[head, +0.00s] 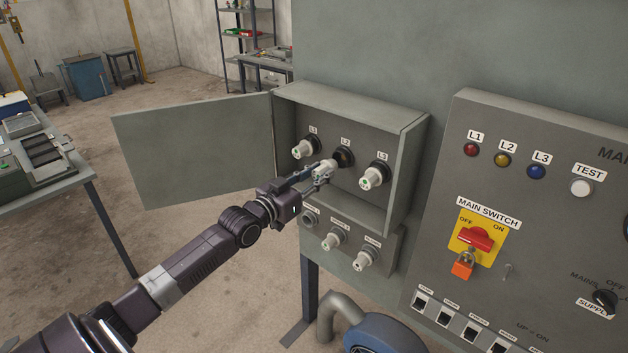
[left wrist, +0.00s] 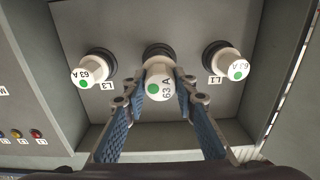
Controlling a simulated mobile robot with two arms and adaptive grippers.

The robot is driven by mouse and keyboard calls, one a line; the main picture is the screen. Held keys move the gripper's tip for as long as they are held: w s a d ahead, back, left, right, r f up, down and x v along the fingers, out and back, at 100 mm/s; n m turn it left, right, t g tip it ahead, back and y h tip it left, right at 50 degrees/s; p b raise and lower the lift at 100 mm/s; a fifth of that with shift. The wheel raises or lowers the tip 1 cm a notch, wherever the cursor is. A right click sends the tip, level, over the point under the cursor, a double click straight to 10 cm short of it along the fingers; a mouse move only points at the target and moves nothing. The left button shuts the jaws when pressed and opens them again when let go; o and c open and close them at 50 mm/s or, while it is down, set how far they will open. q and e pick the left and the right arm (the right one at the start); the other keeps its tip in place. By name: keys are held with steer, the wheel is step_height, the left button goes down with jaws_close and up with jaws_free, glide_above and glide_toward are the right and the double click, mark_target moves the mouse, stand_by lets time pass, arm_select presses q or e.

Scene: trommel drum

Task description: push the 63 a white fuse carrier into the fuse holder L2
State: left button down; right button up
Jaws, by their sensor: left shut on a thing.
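My left gripper (head: 318,174) is shut on a white 63 A fuse carrier (head: 325,168) with a green dot on its face. The carrier is in front of the middle fuse holder (head: 344,157), a dark round socket inside the open box. Part of the socket's mouth shows beyond the carrier, whose rear end is close to it; I cannot tell whether it touches. In the left wrist view the carrier (left wrist: 159,84) sits between the blue finger pads, in line with the holder (left wrist: 158,51) behind it. My right gripper is in neither view.
White carriers sit in the holders on either side, L1 (head: 305,148) and L3 (head: 375,176). The box door (head: 195,150) stands open to the left. Spare carriers (head: 333,239) sit on the ledge below. The switch panel (head: 540,215) is on the right.

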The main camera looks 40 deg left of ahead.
mark_target(330, 166)
arm_select(q)
steer(key=shift+w+d+b, duration=0.15)
steer(key=shift+w+b, duration=0.6)
steer(key=shift+w, duration=1)
steer(key=shift+r, duration=0.15)
steer(key=shift+p, duration=0.35)
stand_by(0.6)
steer(key=shift+w+b, duration=0.3)
steer(key=shift+w, duration=0.15)
steer(key=c, duration=1.5)
jaws_free()
steer(key=shift+d, duration=0.1)
